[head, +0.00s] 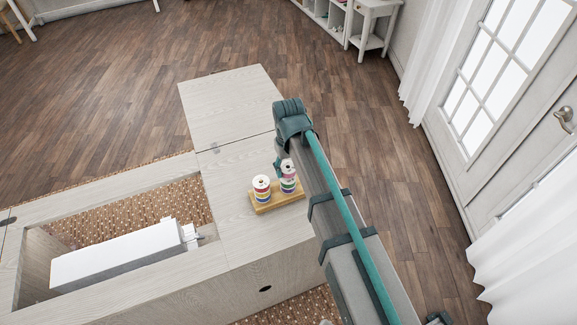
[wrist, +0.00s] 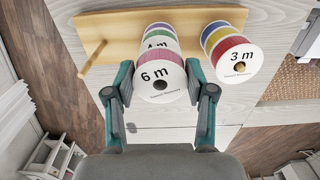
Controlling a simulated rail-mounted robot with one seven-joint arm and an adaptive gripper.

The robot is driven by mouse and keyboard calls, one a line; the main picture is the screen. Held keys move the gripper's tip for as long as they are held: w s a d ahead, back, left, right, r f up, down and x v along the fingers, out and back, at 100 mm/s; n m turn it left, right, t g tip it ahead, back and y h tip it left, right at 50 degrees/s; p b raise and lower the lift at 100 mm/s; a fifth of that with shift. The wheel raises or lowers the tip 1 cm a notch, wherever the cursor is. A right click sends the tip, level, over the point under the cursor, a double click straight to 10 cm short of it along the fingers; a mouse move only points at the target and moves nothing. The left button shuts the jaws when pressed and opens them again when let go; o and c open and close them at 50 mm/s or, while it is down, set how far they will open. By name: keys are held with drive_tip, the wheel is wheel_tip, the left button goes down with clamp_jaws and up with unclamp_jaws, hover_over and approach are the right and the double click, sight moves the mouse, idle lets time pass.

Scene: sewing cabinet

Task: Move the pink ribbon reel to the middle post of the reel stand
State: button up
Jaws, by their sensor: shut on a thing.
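The pink ribbon reel (wrist: 158,82), labelled 6 m, is between the fingers of my gripper (wrist: 160,70), which is shut on it. In the head view the pink reel (head: 288,170) shows above the stack on the middle post, slightly tilted. No post end shows in its hole. The reel stand (wrist: 112,22) is a wooden base; in the head view it (head: 278,205) lies on the cabinet top. A 4 m reel (wrist: 158,42) with green ribbon is behind the held reel on the middle post, which is hidden. Whether the two reels touch, I cannot tell.
Another stack of reels (wrist: 230,55), topped by a 3 m one, fills one end post; the other end post (wrist: 94,57) is bare. A white sewing machine (head: 120,255) lies in the cabinet opening. The cabinet top (head: 232,170) around the stand is clear.

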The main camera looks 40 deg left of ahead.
drive_tip(key=shift+f, duration=0.7)
drive_tip(key=o, duration=1.1)
wheel_tip(320, 180, up, 12)
idle(0.4)
